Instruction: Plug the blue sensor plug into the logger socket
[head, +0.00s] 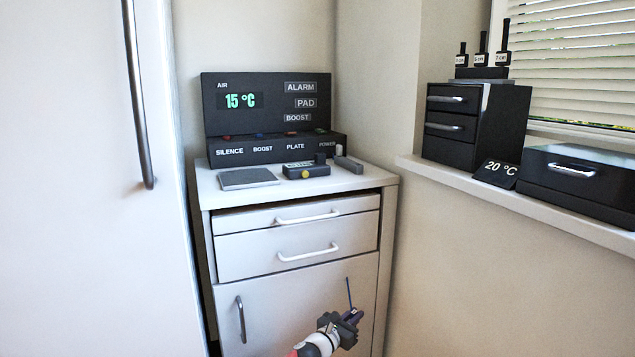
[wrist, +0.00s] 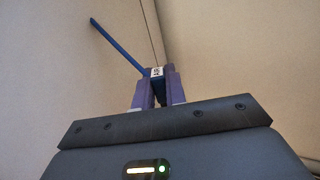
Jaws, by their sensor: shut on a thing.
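My gripper (head: 351,316) is low in front of the white cabinet's lower door in the head view. In the wrist view my gripper (wrist: 157,78) has its two purple fingers shut on a small dark piece with a white label, the sensor plug (wrist: 157,72). A thin blue rod or lead (wrist: 118,46) sticks out from it up to the left. In the head view this blue rod (head: 348,291) points upward. A small black box (head: 305,170) with a greenish label and a yellow round spot lies on the cabinet top; I cannot tell whether it is the logger. No socket opening is clear.
A black panel (head: 222,102) reading 15 °C stands at the back of the cabinet top (head: 347,180), beside a flat grey pad (head: 247,178). A windowsill (head: 560,220) at right carries black drawer boxes (head: 455,135). A tall white door (head: 70,180) is at left.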

